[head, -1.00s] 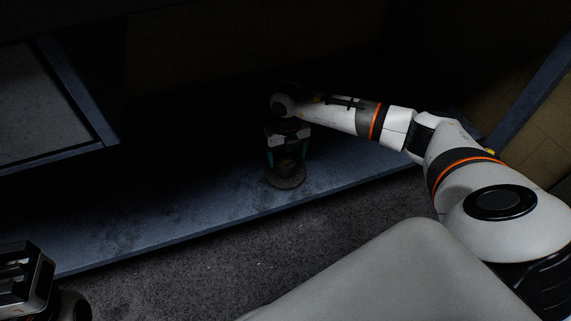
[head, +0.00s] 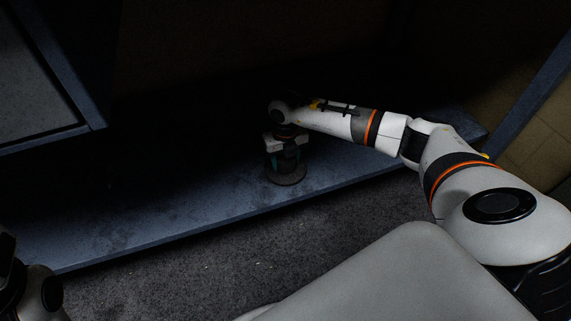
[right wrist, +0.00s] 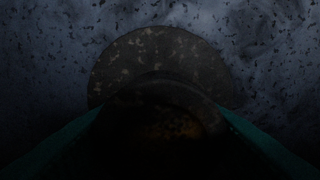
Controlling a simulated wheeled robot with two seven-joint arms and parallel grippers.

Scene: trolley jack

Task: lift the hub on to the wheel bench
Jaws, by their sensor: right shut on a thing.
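The hub (head: 287,178) is a dark round disc with a narrower raised centre. It stands upright at the front part of a low blue-grey shelf (head: 140,225). In the right wrist view the speckled disc (right wrist: 160,55) fills the upper middle, with its dark centre below. My right gripper (head: 287,160) reaches down from above and is shut on the hub, with teal fingers on either side of its centre. The hub appears to touch the shelf, but the contact is too dark to be sure. My left gripper (head: 8,258) is cut off at the left edge. I cannot tell which surface is the wheel bench.
A grey panel with a blue-grey frame (head: 72,75) stands at upper left. A blue-grey post (head: 535,105) slants at the right by a tiled wall (head: 535,150). The back of the shelf is in deep shadow. Bare dark floor (head: 200,290) lies in front.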

